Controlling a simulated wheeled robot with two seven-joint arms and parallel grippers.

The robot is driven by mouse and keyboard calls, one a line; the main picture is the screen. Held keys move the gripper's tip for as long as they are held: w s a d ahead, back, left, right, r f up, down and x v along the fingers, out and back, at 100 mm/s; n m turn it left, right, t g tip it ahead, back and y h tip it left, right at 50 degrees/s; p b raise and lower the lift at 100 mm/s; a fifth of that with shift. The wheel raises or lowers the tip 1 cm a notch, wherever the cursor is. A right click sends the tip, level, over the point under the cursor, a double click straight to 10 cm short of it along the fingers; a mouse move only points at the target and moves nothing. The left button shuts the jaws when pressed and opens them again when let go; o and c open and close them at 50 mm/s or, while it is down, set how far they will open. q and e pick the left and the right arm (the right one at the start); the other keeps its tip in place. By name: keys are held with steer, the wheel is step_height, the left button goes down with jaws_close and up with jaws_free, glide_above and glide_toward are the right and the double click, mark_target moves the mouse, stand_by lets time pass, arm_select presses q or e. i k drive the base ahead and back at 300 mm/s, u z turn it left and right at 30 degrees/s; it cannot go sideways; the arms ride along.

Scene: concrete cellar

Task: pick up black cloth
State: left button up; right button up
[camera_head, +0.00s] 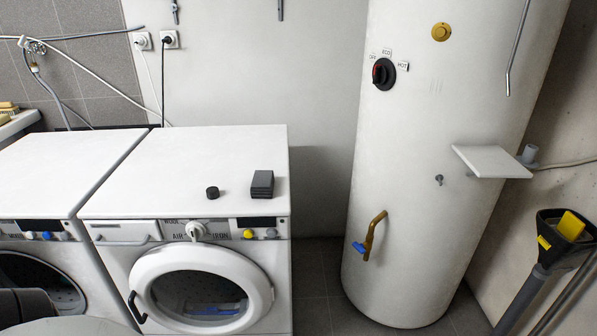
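No thing is plainly a black cloth. A small dark grey block (262,184), possibly folded cloth, lies on top of the right washing machine (180,165), near its front right. A small black round piece (212,192) sits just left of it, apart from it. Neither of my grippers shows in the head view, and nothing touches the block or the round piece.
A second washing machine (60,165) stands close on the left. A tall white boiler (430,150) stands to the right, with a small white shelf (490,161) beside it. A black and yellow tool (562,230) stands at the right wall. The right machine's top is mostly clear.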

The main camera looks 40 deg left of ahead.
mark_target(262, 184)
steer(key=u, duration=0.65)
steer(key=i, duration=1)
steer(key=u, duration=0.9)
